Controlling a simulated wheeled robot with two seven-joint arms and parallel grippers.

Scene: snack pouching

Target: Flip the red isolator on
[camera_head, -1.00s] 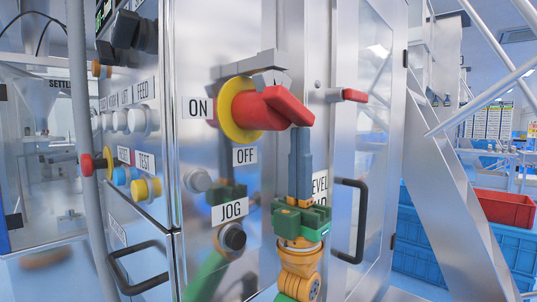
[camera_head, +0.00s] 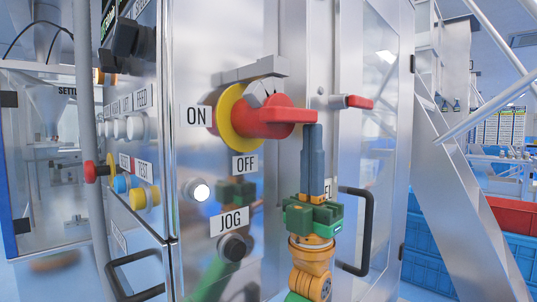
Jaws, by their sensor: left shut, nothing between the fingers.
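The red isolator handle (camera_head: 275,118) sits on a round yellow plate (camera_head: 229,118) on the shiny metal cabinet. It lies about level, its free end to the right. The ON label (camera_head: 197,116) is left of the plate and the OFF label (camera_head: 245,164) is below it. My left gripper (camera_head: 312,130) points upward with its grey-blue fingers shut and empty. Its tips are just under the handle's right end; I cannot tell whether they touch it. My right gripper is not in view.
A white lamp (camera_head: 200,191) glows beside the OFF label, above a black JOG button (camera_head: 234,247). A grey bracket (camera_head: 250,71) juts out above the isolator. A black door handle (camera_head: 356,231) stands close right of my gripper. A smaller red handle (camera_head: 358,102) is at upper right.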

